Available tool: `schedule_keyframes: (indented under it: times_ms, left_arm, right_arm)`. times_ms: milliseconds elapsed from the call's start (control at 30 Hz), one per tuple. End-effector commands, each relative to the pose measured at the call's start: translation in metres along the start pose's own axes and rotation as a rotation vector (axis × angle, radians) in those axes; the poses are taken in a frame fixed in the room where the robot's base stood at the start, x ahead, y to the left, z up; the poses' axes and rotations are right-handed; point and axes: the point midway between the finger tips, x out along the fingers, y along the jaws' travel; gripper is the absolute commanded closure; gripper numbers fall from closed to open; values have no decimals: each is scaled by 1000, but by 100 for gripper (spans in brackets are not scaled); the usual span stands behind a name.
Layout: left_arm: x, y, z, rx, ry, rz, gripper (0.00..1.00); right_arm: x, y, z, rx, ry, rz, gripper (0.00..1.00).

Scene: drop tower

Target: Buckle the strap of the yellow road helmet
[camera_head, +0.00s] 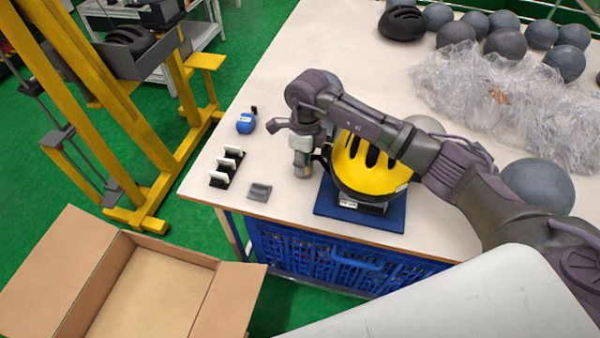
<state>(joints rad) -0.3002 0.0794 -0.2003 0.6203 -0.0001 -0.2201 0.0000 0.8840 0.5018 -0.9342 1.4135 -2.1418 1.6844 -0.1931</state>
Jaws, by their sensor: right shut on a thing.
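The yellow road helmet (362,165) with dark vents sits on a blue mat (385,219) near the table's front edge. A grey block with a white label (349,204) shows under its front. My right arm reaches in from the right, above the helmet. My right gripper (303,171) points down at the helmet's left side. It is shut on what seems to be the dark strap (321,158), though the fingertips are small and partly hidden. The buckle cannot be made out. My left gripper is not in view.
A blue round object (246,123), small black holders with white cards (227,167) and a grey block (260,191) stand left of the helmet. An open carton (150,290) is at front left.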

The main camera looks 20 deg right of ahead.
Motion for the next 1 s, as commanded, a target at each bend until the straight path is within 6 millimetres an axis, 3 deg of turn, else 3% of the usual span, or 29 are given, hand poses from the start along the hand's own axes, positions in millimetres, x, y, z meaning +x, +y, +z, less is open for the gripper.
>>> schedule_keyframes:
  times_ms: [667,1000]
  left_arm:
    - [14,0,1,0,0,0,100]
    - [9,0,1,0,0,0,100]
  right_arm:
    - [-38,-49,4,1,-2,-1,87]
    - [-56,-66,-15,1,0,0,87]
